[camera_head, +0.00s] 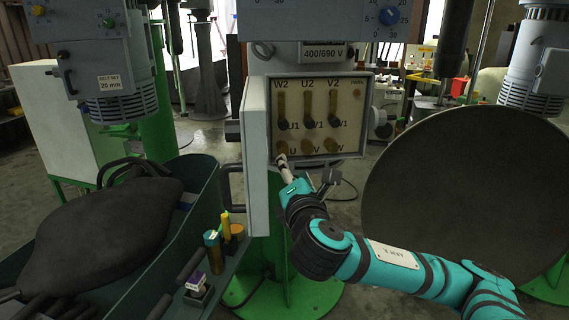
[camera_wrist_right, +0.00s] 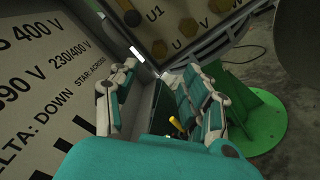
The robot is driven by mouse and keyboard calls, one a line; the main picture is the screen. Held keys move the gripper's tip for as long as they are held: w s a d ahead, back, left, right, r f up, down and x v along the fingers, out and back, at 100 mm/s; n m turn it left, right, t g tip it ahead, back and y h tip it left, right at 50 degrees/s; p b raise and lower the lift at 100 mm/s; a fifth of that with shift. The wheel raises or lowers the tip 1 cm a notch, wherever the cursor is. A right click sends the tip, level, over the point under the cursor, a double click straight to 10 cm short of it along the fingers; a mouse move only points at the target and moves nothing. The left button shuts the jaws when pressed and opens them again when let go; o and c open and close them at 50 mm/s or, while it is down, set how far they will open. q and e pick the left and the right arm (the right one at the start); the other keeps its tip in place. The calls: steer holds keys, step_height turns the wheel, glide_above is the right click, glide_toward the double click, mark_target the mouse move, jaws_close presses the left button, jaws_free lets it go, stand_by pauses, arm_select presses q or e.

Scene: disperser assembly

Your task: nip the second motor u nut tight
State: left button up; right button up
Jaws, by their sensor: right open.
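The open terminal box (camera_head: 356,153) of the motor has rows of brass nuts and links with printed labels. My right gripper (camera_head: 285,164) is just below the U nut in the head view. In the wrist view the gripper (camera_wrist_right: 160,82) has its two fingers spread and nothing between them, with the nut beyond the fingertips. I cannot tell if a fingertip touches it. My left gripper is not in view.
The box's open lid (camera_head: 256,155) hangs at its left side. A green tub (camera_head: 196,226) holding a dark bag stands at lower left, beside a ledge with a yellow-handled tool (camera_head: 226,224). A large dark disc (camera_head: 465,195) stands at right.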

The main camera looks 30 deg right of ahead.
mark_target(284, 152)
steer(key=p+x, duration=0.1)
steer(key=x, duration=0.7)
steer(key=shift+r, duration=0.1)
steer(key=shift+w+d, duration=0.15)
steer(key=shift+w, duration=0.3)
jaws_close()
